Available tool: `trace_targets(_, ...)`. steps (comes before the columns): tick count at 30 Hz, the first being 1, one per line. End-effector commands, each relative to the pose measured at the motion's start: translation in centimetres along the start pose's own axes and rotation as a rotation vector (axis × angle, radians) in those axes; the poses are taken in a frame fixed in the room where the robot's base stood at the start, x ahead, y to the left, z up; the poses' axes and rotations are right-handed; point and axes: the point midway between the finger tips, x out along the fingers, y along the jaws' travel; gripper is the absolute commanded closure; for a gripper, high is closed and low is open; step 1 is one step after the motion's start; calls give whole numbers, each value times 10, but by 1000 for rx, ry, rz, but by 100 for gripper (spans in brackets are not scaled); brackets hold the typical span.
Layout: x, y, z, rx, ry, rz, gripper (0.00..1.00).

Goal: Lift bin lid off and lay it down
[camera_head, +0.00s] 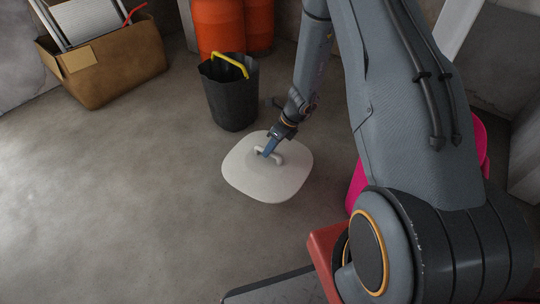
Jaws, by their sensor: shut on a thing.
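The bin lid (265,181) is a pale, rounded-square plate with a raised handle (273,157) near its top middle. It is in the middle of the head view, over the grey floor; I cannot tell whether it touches the floor. My gripper (268,152) is shut on the lid's handle, reaching down from the upper right. A bright pink bin (479,147) shows in part at the right, mostly hidden behind my arm. Its top opening is hidden.
A black bucket (231,100) with a yellow handle stands just behind the lid. Orange containers (219,28) stand at the back. A cardboard box (109,75) with odds and ends is at the upper left. The floor left of the lid is clear.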

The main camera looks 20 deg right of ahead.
Motion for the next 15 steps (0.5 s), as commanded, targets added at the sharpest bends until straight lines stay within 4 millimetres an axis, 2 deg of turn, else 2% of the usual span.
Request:
trace_targets(3,8,-7,-4,43,-10,-16,100)
trace_targets(10,15,-10,-7,53,-13,-21,100)
trace_targets(15,27,-12,-11,52,-12,-20,100)
